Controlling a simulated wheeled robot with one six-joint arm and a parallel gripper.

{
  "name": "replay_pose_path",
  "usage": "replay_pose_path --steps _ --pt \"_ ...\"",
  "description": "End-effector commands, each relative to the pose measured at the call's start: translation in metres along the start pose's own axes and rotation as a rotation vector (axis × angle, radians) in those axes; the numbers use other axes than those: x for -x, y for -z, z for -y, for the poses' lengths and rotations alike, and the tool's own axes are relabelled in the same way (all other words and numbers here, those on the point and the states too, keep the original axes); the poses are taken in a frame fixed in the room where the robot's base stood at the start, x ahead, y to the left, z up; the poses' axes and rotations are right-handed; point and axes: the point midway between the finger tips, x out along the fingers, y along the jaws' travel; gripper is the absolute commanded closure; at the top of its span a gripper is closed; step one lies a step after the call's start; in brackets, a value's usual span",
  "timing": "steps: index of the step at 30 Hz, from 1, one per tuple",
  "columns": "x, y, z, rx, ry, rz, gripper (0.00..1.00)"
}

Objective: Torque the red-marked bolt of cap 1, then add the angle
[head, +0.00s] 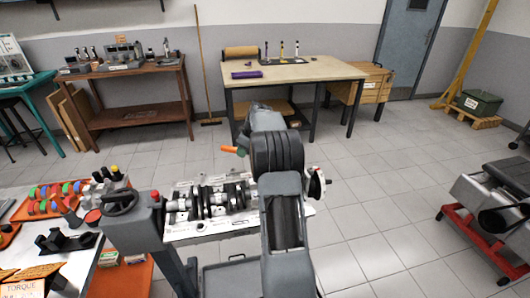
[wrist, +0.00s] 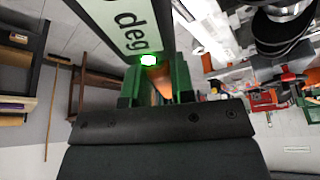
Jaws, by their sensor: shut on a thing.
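A wrench-like tool with an orange handle (head: 229,149) sticks out to the left of my arm in the head view. In the wrist view my gripper (wrist: 156,84) has its green fingers shut on the orange part. The tool's display (wrist: 128,28) reads "deg", with a cut-off digit before it, and a green light (wrist: 148,59) glows beside it. In the head view my arm hides most of the gripper and the tool's far end. The engine block (head: 200,229) with its crankshaft (head: 212,199) lies below. I cannot make out cap 1 or a red-marked bolt.
An engine stand handwheel (head: 120,201) is left of the block. A table at the left holds colored parts (head: 60,196) and a "TORQUE" sign (head: 33,285). A workbench (head: 290,73) stands at the back. The floor right of my arm is clear up to a red-framed stand (head: 480,240).

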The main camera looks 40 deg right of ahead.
Motion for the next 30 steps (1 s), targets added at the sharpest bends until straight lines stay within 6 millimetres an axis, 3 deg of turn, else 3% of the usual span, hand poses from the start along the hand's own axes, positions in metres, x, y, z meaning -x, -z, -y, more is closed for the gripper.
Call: replay_pose_path --steps 30 --pt "0.0075 0.0032 -0.0003 0.001 -0.002 -0.001 1.00"
